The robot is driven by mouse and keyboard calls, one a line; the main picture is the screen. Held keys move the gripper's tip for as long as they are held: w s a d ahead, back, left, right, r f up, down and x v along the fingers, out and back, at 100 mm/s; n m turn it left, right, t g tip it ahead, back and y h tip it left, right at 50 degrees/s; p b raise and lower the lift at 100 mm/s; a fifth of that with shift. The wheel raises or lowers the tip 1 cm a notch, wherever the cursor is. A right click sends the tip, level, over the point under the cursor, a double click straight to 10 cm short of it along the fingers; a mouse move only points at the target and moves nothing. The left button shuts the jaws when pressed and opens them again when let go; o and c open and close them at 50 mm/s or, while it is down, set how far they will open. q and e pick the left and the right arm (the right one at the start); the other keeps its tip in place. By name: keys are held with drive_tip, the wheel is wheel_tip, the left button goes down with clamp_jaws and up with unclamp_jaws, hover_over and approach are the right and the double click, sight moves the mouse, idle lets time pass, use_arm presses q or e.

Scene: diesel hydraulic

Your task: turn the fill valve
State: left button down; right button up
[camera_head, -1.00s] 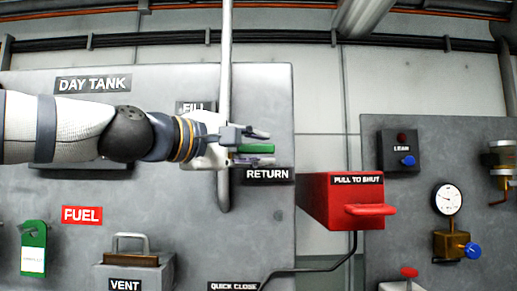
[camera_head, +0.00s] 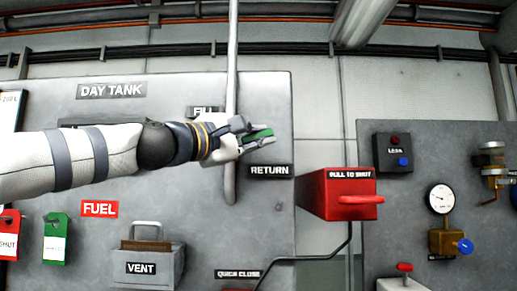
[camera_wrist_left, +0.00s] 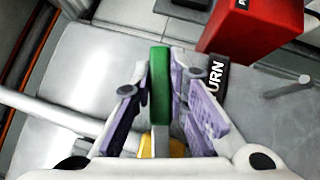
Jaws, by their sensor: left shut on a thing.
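The fill valve's green handle (camera_head: 256,134) sits between the fingers of my left gripper (camera_head: 258,138), just below the FILL label (camera_head: 203,112). In the left wrist view the green handle (camera_wrist_left: 160,85) stands between the two finger pads of the gripper (camera_wrist_left: 162,95), which is shut on it. A bit of yellow-brass valve body (camera_wrist_left: 170,147) shows behind the fingers. In the head view the handle slants slightly, its right end higher. My left arm hides part of the panel and the valve's body. My right gripper is not in view.
A grey vertical pipe (camera_head: 232,60) runs behind the gripper. The RETURN label (camera_head: 269,171) is just below right. A red PULL TO SHUT box (camera_head: 335,200) with a red handle juts out at the right. A VENT box (camera_head: 145,268) stands below the arm.

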use_arm(q)
drive_tip(key=shift+w+f+n+b, duration=0.1)
drive_tip(key=shift+w+n+b, duration=0.05)
drive_tip(key=shift+n+b, duration=0.35)
drive_tip(key=shift+a+n+t, duration=0.1)
drive_tip(key=shift+n+t, duration=0.2)
drive_tip(key=shift+t, duration=0.2)
drive_tip(key=shift+a+r+n+t+b, duration=0.15)
drive_tip(key=shift+r+n+t+b, duration=0.2)
drive_tip(key=shift+r+b, duration=0.25)
drive_tip(key=shift+r+h, duration=0.2)
drive_tip(key=shift+h, duration=0.1)
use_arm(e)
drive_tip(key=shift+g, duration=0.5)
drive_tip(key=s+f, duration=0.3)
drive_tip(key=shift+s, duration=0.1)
use_arm(q)
drive_tip(key=c, duration=1.6)
unclamp_jaws()
drive_tip(key=shift+o, duration=0.2)
